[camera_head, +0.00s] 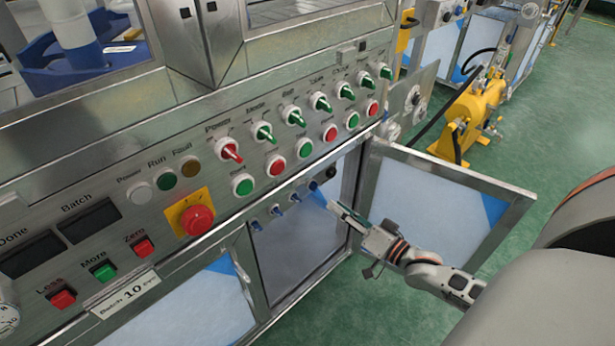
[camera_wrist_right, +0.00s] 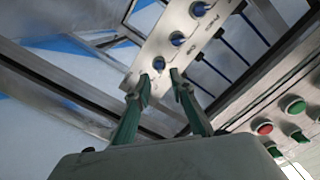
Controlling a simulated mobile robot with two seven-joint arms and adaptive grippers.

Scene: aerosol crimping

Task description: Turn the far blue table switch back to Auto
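A row of small blue switches sits on a low strip under the main control panel in the head view. The farthest blue switch (camera_head: 313,186) is at the right end of the blue ones. My right gripper (camera_head: 334,207) is just to the right of and below it. In the right wrist view my right gripper (camera_wrist_right: 160,80) has its two green fingers apart. A blue switch (camera_wrist_right: 158,63) shows between and just beyond the fingertips; contact cannot be told. More blue switches run up the strip. Their labels and exact settings are unreadable. My left gripper is out of view.
An open cabinet door (camera_head: 440,200) stands behind and right of my right gripper. The main panel above carries a red emergency button (camera_head: 198,219), lit-colour buttons and green selectors. A yellow machine (camera_head: 475,110) stands on the green floor beyond.

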